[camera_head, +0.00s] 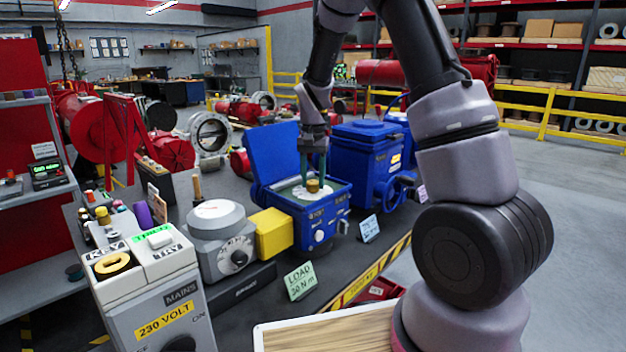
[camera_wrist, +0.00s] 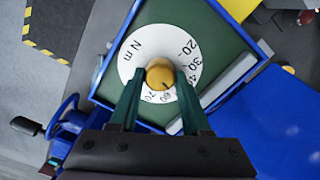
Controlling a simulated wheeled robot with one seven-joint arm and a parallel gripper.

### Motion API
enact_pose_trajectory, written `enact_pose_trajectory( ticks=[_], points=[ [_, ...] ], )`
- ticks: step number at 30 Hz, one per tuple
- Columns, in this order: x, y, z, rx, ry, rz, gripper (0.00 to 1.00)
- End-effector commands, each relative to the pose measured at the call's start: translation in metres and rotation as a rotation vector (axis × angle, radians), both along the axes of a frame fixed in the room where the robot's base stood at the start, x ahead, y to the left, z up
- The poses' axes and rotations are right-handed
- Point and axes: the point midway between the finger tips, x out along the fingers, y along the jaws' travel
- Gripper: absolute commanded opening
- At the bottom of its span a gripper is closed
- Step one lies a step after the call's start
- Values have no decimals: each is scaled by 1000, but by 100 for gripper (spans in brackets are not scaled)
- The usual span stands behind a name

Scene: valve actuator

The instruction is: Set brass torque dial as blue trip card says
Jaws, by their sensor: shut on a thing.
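The brass torque dial (camera_wrist: 160,73) is a round knob at the middle of a white scale disc (camera_wrist: 145,45) marked N m, with 20, 30, 40, 60 and 70 readable. In the head view the dial (camera_head: 313,185) sits inside the open blue actuator box (camera_head: 335,200). My gripper (camera_head: 314,178) reaches down from above, its green fingers (camera_wrist: 158,84) shut on the dial's two sides. A small dark mark shows on the knob's lower part, but its exact reading is unclear. A pale blue card (camera_head: 369,228) stands right of the box; its writing is too small to read.
A green card (camera_head: 300,281) reads LOAD 20 N m. A yellow block (camera_head: 272,232) and grey round gauge unit (camera_head: 220,240) stand left of the box. The box's blue lid (camera_head: 274,152) is raised behind. A KEY/TRY box (camera_head: 140,255) is at front left.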

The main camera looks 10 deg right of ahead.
Motion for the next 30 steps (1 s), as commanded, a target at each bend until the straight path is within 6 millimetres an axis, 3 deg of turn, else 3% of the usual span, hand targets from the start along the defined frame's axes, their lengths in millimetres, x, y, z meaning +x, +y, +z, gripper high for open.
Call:
enact_pose_trajectory(
  ticks=[2,3,5,6,17,30],
  points=[
    [0,0,0,0,0,0,0],
    [0,0,0,0,0,0,51],
    [0,0,0,0,0,1,74],
    [0,0,0,0,0,1,78],
    [1,0,5,0,-1,1,78],
    [1,0,84,1,-4,1,78]
  ],
)
